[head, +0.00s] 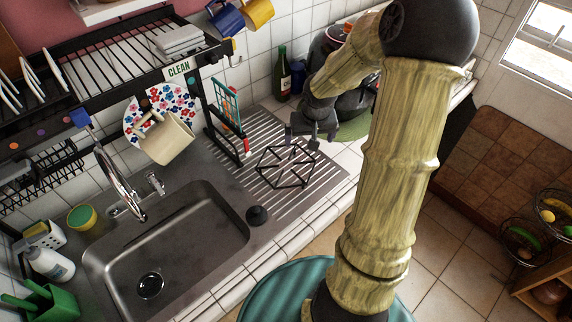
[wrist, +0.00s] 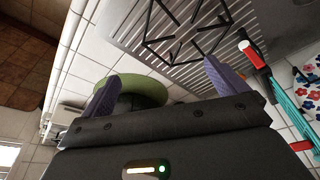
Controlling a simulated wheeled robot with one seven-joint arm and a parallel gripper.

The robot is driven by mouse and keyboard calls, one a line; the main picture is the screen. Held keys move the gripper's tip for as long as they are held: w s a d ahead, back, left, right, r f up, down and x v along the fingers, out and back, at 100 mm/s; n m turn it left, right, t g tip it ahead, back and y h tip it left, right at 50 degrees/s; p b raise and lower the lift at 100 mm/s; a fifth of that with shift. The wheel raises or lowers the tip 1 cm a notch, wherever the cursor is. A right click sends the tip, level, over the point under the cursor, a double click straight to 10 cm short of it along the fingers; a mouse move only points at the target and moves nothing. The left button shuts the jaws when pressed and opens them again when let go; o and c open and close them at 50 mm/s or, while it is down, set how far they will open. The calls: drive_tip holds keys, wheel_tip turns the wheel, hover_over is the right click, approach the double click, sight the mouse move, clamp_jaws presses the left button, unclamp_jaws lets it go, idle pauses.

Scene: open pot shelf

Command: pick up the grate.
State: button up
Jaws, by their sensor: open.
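The grate (head: 287,165) is a black, open wire frame with angular bars. It rests on the ribbed metal drainboard (head: 334,175) to the right of the sink. My gripper (head: 311,138) is at the grate's far side, close to it in the head view; whether they touch is unclear. In the wrist view the grate (wrist: 190,30) lies beyond the fingertips, at the top. My gripper (wrist: 160,82) is open there, with its two bluish fingers apart and nothing held between them.
A black dish rack (head: 225,130) with a hanging cream mug (head: 166,140) stands left of the grate. A dark stopper (head: 257,215) lies beside the sink basin (head: 190,240). A green bottle (head: 282,78) and a green round item (wrist: 140,88) are near my gripper.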

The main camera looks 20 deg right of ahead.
drive_tip(key=b, duration=0.1)
hover_over(306, 162)
drive_tip(key=s+a, duration=0.1)
wheel_tip(306, 162, down, 12)
drive_tip(key=shift+s+r, duration=0.15)
drive_tip(key=shift+r, duration=0.1)
drive_tip(key=shift+f, duration=0.15)
drive_tip(key=shift+f, duration=0.1)
drive_tip(key=x, duration=0.5)
drive_tip(key=shift+d, duration=0.25)
drive_tip(key=shift+c, duration=0.2)
